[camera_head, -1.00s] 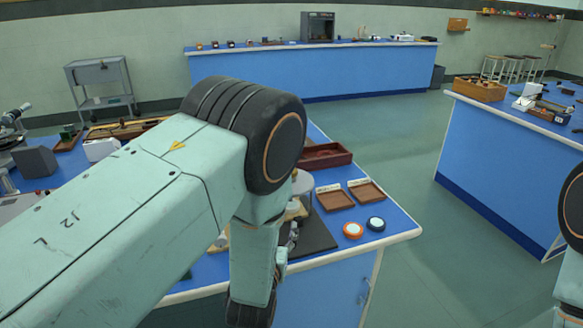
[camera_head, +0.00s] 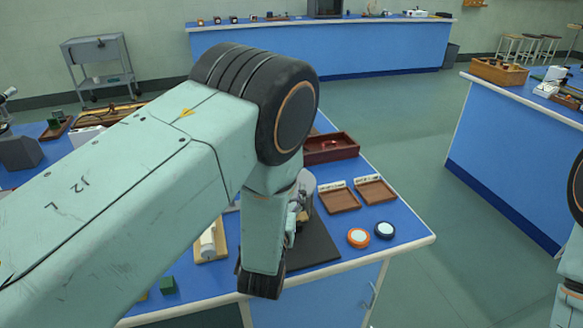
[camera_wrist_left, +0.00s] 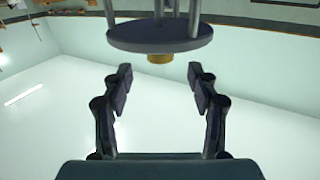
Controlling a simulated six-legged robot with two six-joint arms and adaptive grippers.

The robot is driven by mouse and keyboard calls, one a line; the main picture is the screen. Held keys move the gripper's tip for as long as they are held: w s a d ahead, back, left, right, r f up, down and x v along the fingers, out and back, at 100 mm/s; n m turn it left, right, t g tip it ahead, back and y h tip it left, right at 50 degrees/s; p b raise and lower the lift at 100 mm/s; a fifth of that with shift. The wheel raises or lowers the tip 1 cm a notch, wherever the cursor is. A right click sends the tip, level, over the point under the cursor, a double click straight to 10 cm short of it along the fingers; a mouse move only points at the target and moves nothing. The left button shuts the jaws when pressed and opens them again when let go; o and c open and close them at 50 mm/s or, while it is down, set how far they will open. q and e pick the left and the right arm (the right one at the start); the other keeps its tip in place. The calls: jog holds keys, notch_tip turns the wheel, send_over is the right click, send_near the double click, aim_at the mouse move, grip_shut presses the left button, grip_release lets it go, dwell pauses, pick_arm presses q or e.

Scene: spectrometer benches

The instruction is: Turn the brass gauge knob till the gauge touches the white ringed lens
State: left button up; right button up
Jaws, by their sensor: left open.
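In the left wrist view, a small brass knob (camera_wrist_left: 160,58) sits against a grey round plate (camera_wrist_left: 160,35) with upright rods. My left gripper (camera_wrist_left: 160,77) is open and empty, its two fingers apart on either side of the knob's line; the knob appears beyond the fingertips, not between them. In the head view my left arm covers most of the instrument; only part of a grey round piece (camera_head: 306,182) shows beside it. I cannot make out the white ringed lens. My right gripper is out of view.
On the blue bench a black mat (camera_head: 318,248) lies under the instrument. To its right are an orange-rimmed disc (camera_head: 358,238), a dark-rimmed disc (camera_head: 385,230) and two shallow brown trays (camera_head: 340,201). A red-brown box (camera_head: 331,150) stands behind. The bench's right front corner is clear.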

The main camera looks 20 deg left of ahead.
pick_arm(q)
jog(key=shift+w, duration=0.6)
jog(key=w, duration=0.2)
jog(key=w+a, duration=0.1)
jog(key=w, duration=0.2)
jog(key=shift+w+r, duration=0.1)
jog(key=shift+w+d, duration=0.1)
jog(key=shift+w, duration=0.35)
jog(key=shift+s+a+r, duration=0.15)
jog(key=shift+s+a, duration=0.05)
jog(key=shift+w+d+f, duration=0.15)
jog(key=shift+w+f, duration=0.05)
jog(key=shift+w, duration=0.05)
jog(key=c, duration=0.5)
jog(key=shift+s, duration=0.1)
jog(key=c, duration=0.7)
jog(key=shift+r, duration=0.1)
